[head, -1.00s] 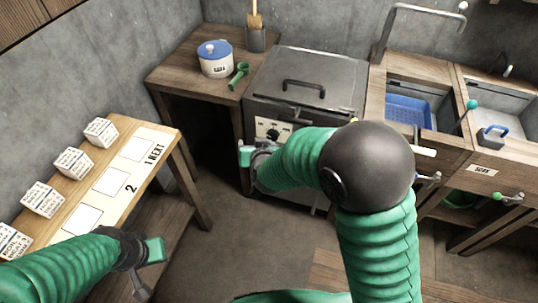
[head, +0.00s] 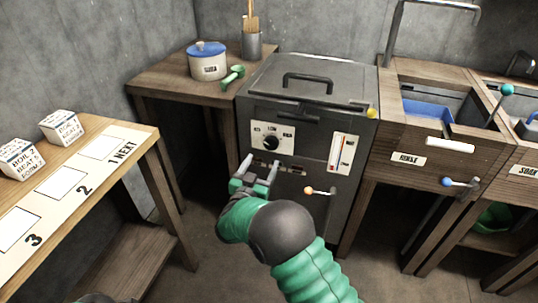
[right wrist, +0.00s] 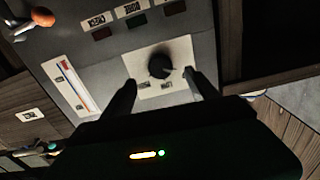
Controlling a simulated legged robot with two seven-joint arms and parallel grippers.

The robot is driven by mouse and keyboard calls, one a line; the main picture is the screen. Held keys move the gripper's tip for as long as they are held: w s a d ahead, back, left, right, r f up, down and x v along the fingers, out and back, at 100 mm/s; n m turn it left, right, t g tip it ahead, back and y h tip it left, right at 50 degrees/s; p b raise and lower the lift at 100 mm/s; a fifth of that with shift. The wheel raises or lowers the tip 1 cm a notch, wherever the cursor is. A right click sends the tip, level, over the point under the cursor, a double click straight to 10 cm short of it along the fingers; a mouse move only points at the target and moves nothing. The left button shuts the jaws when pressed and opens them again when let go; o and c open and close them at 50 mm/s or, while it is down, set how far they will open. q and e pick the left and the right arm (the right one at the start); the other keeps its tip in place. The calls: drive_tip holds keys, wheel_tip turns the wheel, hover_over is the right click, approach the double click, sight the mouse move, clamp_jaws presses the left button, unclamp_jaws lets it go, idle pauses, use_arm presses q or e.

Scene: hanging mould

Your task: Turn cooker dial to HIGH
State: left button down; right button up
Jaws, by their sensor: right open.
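The cooker (head: 310,90) is a dark metal box with a closed lid. Its black round dial (head: 271,142) sits on a pale plate with small labels, too small to read surely. I cannot tell which mark the dial points to. My right gripper (head: 260,168) is open, just below and in front of the dial. In the right wrist view, which looks turned over, the dial (right wrist: 160,66) shows between and beyond the two spread fingers (right wrist: 163,80), which look apart from it.
The cooker front also has a gauge (head: 341,153) and an orange-knobbed lever (head: 318,191). A pot (head: 208,62) and green scoop (head: 233,76) stand on the left table. A sink unit (head: 425,135) is at right. A bench with cards and blocks (head: 61,127) is at left.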

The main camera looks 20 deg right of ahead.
sight(270, 147)
drive_tip(key=b+x, duration=0.2)
drive_tip(key=x, duration=0.5)
drive_tip(key=shift+w+d+f, duration=0.15)
drive_tip(key=shift+w+d, duration=0.25)
drive_tip(key=shift+w, duration=0.2)
drive_tip(key=c, duration=1.4)
